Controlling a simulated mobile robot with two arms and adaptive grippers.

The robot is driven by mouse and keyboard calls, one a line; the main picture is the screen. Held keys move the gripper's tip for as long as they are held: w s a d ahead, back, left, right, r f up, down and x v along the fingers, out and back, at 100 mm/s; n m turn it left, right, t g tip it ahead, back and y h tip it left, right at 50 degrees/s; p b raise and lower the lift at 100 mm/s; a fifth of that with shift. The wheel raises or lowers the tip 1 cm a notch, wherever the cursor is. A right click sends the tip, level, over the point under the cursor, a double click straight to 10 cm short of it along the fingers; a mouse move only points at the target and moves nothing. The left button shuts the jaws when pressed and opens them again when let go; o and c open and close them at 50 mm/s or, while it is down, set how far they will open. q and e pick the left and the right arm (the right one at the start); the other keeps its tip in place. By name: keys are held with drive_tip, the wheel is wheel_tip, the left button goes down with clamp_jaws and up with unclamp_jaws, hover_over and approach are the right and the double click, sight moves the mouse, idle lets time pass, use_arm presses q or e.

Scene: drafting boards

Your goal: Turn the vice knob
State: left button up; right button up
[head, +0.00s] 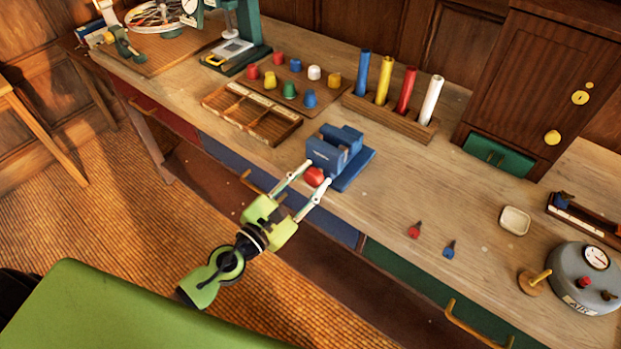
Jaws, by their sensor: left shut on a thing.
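The blue vice (340,156) stands on the wooden workbench near its front edge, in the middle of the head view. Its red knob (315,177) faces the front, toward me. My left gripper (315,180) reaches up from the lower left, with its green body in front of the bench edge. Its two pale fingers are on either side of the red knob and shut on it. The fingers partly cover the knob's sides. My right gripper is not in view.
A wooden sorting tray (252,115) and a board of coloured pegs (290,85) lie behind left. A rack of coloured tubes (390,118) stands behind. Red (415,230) and blue (450,248) small pieces lie right, near a gauge device (582,278). Drawer handles stick out below the bench edge.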

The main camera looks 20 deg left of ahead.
use_arm(q)
drive_tip(key=shift+f, duration=0.1)
drive_tip(key=o, duration=0.8)
drive_tip(key=shift+o, duration=0.2)
drive_tip(key=v, duration=1.2)
